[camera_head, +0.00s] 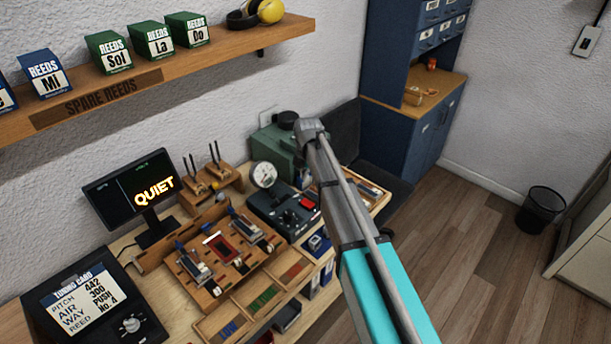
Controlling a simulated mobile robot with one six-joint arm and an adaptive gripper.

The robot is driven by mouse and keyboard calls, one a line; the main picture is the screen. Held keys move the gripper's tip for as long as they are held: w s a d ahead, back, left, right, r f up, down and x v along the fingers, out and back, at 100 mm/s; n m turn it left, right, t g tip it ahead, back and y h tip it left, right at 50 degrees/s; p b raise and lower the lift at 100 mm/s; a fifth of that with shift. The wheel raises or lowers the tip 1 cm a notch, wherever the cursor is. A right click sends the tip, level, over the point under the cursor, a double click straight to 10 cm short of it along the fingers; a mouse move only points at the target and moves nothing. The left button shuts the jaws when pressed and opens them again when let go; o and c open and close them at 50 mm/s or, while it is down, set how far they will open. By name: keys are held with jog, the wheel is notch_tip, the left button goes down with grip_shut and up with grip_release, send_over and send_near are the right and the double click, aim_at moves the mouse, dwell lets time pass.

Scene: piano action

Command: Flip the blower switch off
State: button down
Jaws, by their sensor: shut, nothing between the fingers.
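A black control box (277,211) stands on the workbench, with knobs and a red switch (308,203) on its right side. I cannot tell whether this is the blower switch, or which way it is set. A round pressure gauge (264,174) stands just behind the box. A green machine (272,143) with a black round top is behind it, partly hidden by my arm. My arm reaches in from the lower right, and its grey end joint is over the green machine. My gripper cannot be made out; the arm may hide it.
A monitor (130,195) reads QUIET. A wooden fixture (160,255) with reed parts and a tuning card display (85,300) are to the left. A shelf (215,60) with reed boxes overhangs the bench. A blue cabinet (405,140) and open floor lie right.

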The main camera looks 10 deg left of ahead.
jog(key=shift+w+a+r+p, duration=0.1)
jog(key=shift+a+r+p, duration=0.05)
jog(key=shift+r+p, duration=1.15)
jog(key=shift+r, duration=0.2)
jog(key=s+d+f+m+b, duration=0.2)
jog(key=s+d+m, duration=1)
jog(key=d+m, duration=0.2)
jog(key=s+d+f+m+b, duration=0.3)
jog(key=s+d+m, duration=0.9)
jog(key=d+m, duration=0.2)
jog(key=shift+s+f+m+h+b, duration=0.2)
jog(key=shift+s+m+h+b, duration=0.1)
jog(key=shift+s+m+b, duration=0.1)
